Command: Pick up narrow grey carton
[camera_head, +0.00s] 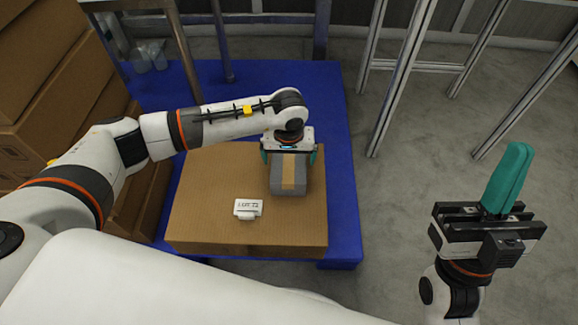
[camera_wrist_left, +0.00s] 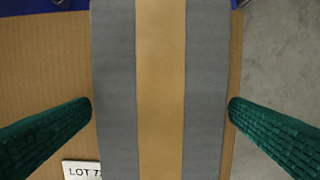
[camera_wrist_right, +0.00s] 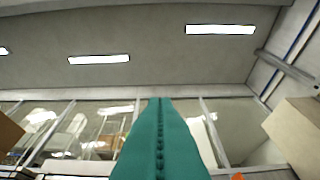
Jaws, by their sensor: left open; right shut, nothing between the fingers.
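The narrow grey carton (camera_head: 279,187) with a tan stripe lies on top of a large brown cardboard box (camera_head: 200,215). My left gripper (camera_head: 290,157) is over the carton, pointing down, with its green fingers open to either side. In the left wrist view the carton (camera_wrist_left: 112,90) runs between the two fingertips (camera_wrist_left: 160,105), with a small gap at the left fingertip and little gap at the right one. My right gripper (camera_head: 512,170) is raised at the right, pointing up, shut and empty. Its closed fingers show in the right wrist view (camera_wrist_right: 160,140).
A white "LOT 72" label holder (camera_head: 248,208) stands on the brown box, left of the carton. The box rests on a blue platform (camera_head: 342,200). Stacked brown boxes (camera_head: 45,70) stand at the left. Metal frame posts (camera_head: 400,75) rise at the back right; grey floor is clear.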

